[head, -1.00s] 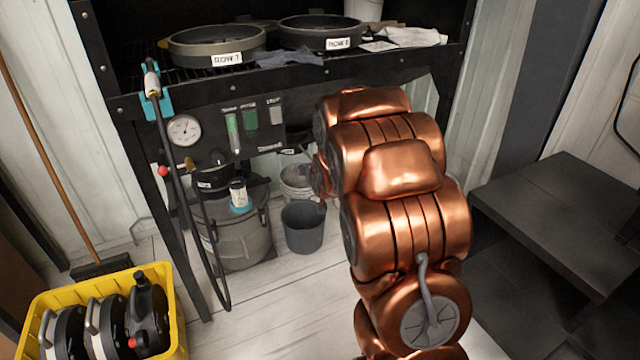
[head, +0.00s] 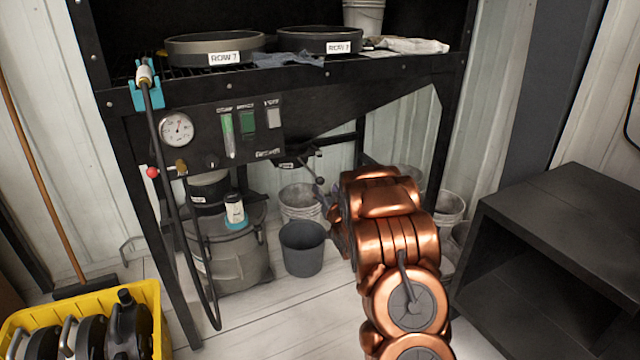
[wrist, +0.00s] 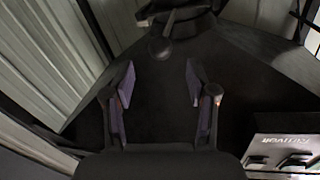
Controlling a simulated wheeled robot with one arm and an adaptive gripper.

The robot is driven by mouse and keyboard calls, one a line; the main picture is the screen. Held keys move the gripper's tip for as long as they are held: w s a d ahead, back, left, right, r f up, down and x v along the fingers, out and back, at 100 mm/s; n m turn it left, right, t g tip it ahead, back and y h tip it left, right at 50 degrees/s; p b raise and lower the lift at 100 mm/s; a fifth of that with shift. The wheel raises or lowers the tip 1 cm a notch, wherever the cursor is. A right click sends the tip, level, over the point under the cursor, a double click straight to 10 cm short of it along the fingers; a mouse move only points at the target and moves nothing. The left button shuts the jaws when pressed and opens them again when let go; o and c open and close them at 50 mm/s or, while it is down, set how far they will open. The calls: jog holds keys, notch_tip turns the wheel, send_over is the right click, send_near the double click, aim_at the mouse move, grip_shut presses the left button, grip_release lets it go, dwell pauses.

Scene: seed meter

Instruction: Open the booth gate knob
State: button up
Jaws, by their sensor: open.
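A small dark round knob on a short stem shows at the top middle of the wrist view (wrist: 160,48). It joins a dark fitting at the narrow end of the sloped black hopper (wrist: 230,60). In the head view a small knob and lever (head: 319,182) hang under the black hopper (head: 350,105), just left of my arm. My gripper (wrist: 160,78) is open and empty, its two purple-padded fingers apart. The knob lies beyond the fingertips, roughly centred between them, not gripped. In the head view my copper arm hides most of the gripper.
A gauge panel (head: 240,128) and hanging hose (head: 170,200) are at left. A grey bucket (head: 303,248) and a lidded canister (head: 235,250) stand below. A yellow crate (head: 150,305) is at lower left, a black open box (head: 560,250) at right. The floor before the bucket is clear.

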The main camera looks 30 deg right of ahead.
aim_at(321, 183)
jog(key=b+x, duration=0.1)
jog(key=x, duration=0.5)
jog(key=shift+f, duration=0.2)
jog(key=shift+w+r+b, duration=0.1)
jog(key=shift+w+b, duration=0.1)
jog(key=shift+b, duration=0.1)
jog(key=shift+c, duration=0.3)
grip_shut()
